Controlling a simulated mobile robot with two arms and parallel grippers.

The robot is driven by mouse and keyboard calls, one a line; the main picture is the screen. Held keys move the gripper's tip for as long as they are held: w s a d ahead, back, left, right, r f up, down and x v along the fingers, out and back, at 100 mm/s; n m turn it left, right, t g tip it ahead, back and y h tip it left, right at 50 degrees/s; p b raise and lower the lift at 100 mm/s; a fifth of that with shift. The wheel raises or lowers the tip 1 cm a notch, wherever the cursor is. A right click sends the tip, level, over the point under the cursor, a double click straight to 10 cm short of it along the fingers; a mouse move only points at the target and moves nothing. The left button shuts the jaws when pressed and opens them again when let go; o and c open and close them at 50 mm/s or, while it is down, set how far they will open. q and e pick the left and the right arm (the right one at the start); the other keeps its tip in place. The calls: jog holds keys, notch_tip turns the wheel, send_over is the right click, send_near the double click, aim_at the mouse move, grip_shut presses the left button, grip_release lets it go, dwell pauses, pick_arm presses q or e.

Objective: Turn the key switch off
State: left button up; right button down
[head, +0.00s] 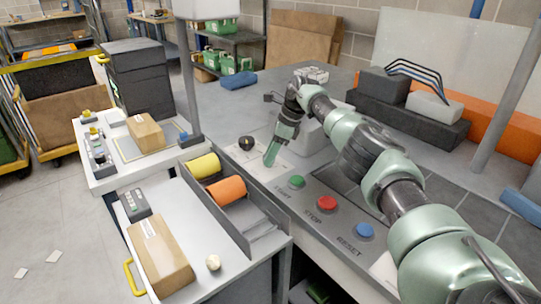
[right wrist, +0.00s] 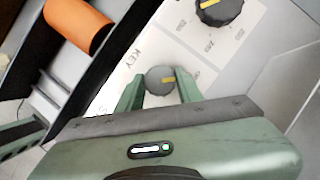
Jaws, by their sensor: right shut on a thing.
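In the head view my right gripper (head: 269,163) reaches down to the white panel (head: 240,157) on the console and hides the key switch. My left gripper is not in view.
A larger black dial (head: 246,142) with a yellow pointer sits beside the key switch. Green START (head: 296,181), red STOP (head: 327,203) and blue RESET (head: 364,231) buttons lie nearer. A tray holding a yellow roll (head: 205,166) and an orange roll (head: 226,190) stands left.

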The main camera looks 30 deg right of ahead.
jog(key=c, duration=0.9)
grip_release()
jog(key=shift+c, duration=0.2)
jog(key=shift+r, duration=0.1)
jog(key=v, duration=0.7)
jog(key=shift+r, duration=0.3)
jog(key=shift+d+r, duration=0.1)
